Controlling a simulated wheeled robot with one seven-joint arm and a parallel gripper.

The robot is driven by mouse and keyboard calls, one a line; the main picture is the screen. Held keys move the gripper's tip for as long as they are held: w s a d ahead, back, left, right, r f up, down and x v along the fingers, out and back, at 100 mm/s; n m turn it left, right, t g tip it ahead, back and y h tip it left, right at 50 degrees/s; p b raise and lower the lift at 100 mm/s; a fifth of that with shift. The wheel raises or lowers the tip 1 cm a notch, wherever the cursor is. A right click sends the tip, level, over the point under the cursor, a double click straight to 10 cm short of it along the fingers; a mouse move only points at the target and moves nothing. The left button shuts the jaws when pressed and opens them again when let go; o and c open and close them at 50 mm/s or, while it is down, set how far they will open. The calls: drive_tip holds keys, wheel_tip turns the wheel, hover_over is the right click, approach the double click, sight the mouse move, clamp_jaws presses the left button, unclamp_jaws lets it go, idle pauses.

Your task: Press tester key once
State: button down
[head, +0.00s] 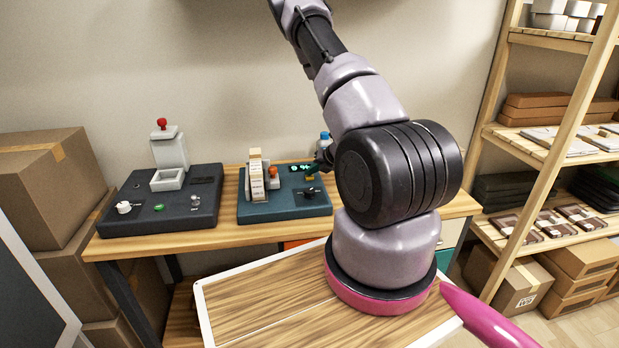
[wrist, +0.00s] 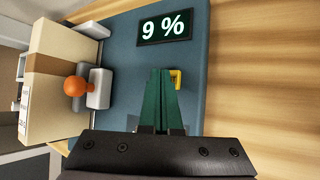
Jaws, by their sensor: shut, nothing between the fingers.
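The tester is a blue-teal base (head: 285,207) on the wooden bench, also seen in the wrist view (wrist: 125,60). A small yellow key (wrist: 176,79) sits on it, partly hidden by my fingers. The tester's display (wrist: 165,27) reads 9 %. My gripper (wrist: 160,72) is shut and empty, its green fingers together over the base. In the wrist view the fingertips lie just left of the yellow key; I cannot tell whether they touch it. In the head view my gripper (head: 316,167) is small and partly hidden behind my arm.
An orange ball knob (wrist: 75,86) on a grey block stands beside a tan upright block (wrist: 55,80) on the tester. A dark device (head: 185,212) with a red-knobbed press (head: 167,150) stands to the left. Boxes and a shelf flank the bench.

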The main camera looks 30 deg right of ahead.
sight(311, 178)
drive_tip(key=shift+r, duration=0.7)
drive_tip(key=shift+r, duration=2.5)
